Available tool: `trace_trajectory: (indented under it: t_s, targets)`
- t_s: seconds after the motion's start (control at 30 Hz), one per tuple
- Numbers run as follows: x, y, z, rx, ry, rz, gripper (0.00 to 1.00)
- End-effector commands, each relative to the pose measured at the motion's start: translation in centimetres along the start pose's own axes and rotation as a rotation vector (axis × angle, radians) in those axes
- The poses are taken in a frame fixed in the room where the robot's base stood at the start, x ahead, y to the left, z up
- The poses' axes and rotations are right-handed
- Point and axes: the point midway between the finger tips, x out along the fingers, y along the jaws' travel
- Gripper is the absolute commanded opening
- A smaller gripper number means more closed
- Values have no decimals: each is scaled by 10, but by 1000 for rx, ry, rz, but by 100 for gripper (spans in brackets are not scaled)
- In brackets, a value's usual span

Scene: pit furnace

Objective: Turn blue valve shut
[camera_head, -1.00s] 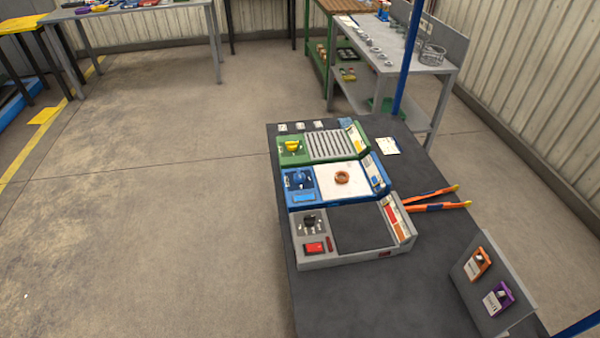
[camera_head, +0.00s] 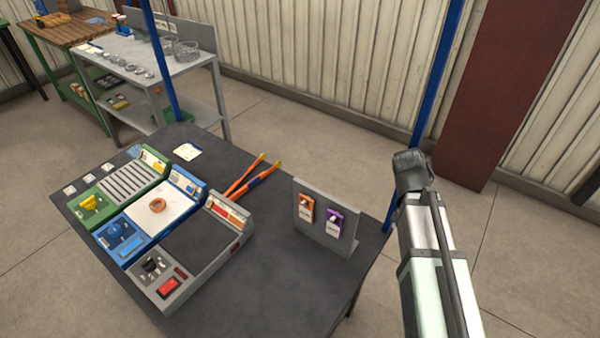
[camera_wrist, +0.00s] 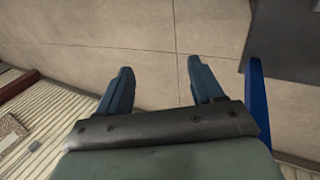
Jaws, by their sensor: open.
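The blue valve (camera_head: 116,232) is a dark blue knob on the left end of the blue-framed unit (camera_head: 130,252) on the dark table. The blue unit stands between a green unit and a grey unit. In the wrist view, my gripper (camera_wrist: 157,82) is open and empty, its two blue-grey fingers apart above bare floor. The head view shows my arm at the right, beyond the table's right edge and well away from the valve; the fingers cannot be made out there.
The green unit has a yellow knob (camera_head: 90,201); the grey unit has a black knob (camera_head: 152,265) and red button (camera_head: 169,286). Orange-handled tongs (camera_head: 250,180) lie behind. An upright panel (camera_head: 340,240) holds orange and purple boxes. Blue posts (camera_head: 437,75) rise by the table.

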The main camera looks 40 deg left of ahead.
Motion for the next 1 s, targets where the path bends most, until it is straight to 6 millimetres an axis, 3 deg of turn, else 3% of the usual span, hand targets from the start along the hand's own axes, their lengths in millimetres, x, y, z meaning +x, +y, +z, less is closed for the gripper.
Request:
trace_trajectory:
  t_s: [0.03,0.23,0.37,0.5,0.67,0.87,1.0]
  targets:
    - [-20,-2,-2,8,22,1,67]
    - [-92,-16,-2,34,90,-4,67]
    - [-144,-49,-1,19,136,-29,67]
    - [-186,-105,4,-34,170,-72,67]
    - [-225,-184,19,-120,195,-129,67]
    - [-269,-287,54,-235,212,-200,67]
    - [-297,-359,92,-318,217,-248,67]
